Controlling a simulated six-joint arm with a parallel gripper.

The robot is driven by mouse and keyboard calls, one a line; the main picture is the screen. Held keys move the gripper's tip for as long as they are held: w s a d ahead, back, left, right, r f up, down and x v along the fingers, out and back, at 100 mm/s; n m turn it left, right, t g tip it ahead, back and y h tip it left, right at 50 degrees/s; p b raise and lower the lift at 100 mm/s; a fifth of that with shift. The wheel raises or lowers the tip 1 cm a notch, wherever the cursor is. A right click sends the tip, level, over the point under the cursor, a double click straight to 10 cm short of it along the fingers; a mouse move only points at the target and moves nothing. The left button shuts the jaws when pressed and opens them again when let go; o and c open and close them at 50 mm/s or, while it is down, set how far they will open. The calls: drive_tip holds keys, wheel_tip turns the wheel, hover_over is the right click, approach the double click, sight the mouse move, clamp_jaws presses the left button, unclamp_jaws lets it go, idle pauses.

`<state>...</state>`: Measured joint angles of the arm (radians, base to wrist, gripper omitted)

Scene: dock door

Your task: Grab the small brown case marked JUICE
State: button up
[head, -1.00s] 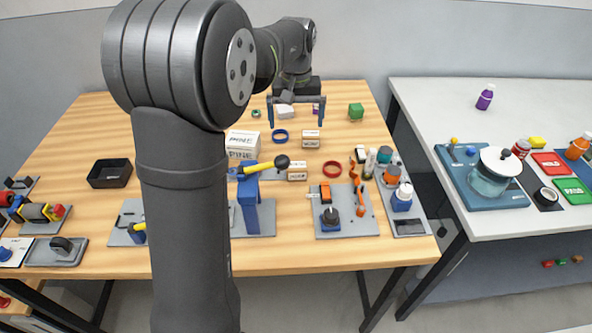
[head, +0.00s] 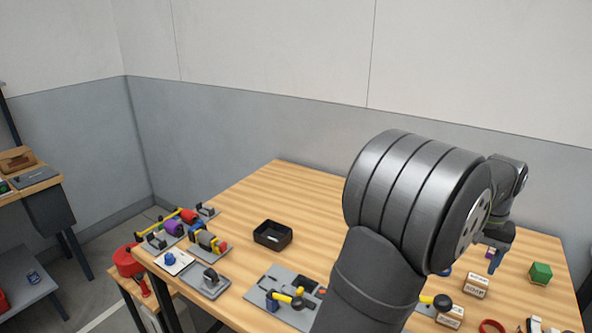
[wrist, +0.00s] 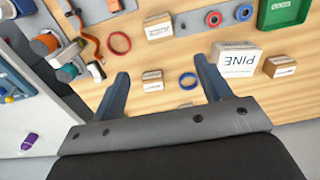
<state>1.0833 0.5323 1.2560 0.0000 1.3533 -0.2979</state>
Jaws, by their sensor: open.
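Several small brown cases with white labels are on the wooden table; their lettering is too small for me to tell which says JUICE. In the wrist view one case (wrist: 153,80) shows between my fingers, a second (wrist: 159,27) lies beyond it, and a third (wrist: 280,66) stands beside the larger PINE box (wrist: 235,60). In the head view two cases (head: 476,286) (head: 449,317) show at lower right. My gripper (wrist: 161,74) is open and empty above the table. In the head view it (head: 495,251) is partly hidden by my arm.
A blue ring (wrist: 188,81) and a red ring (wrist: 120,42) lie near the cases. Fixtures line the table's front. The table's back left is clear.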

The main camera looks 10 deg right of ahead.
drive_tip(key=shift+c, duration=0.4)
drive_tip(key=t+h, duration=0.2)
hover_over(452, 309)
drive_tip(key=x, duration=0.3)
drive_tip(key=s+x, duration=0.1)
drive_tip(key=x, duration=0.3)
drive_tip(key=s+a+x, duration=0.1)
drive_tip(key=x, duration=0.2)
drive_tip(key=shift+f, duration=0.55)
drive_tip(key=f, duration=0.1)
drive_tip(key=a+f, duration=0.1)
drive_tip(key=f+t+h, duration=0.1)
drive_tip(key=shift+s+a+f, duration=0.1)
drive_tip(key=shift+s+a, duration=0.25)
drive_tip(key=shift+x, duration=2.5)
drive_tip(key=c, duration=0.8)
drive_tip(key=shift+o, duration=0.2)
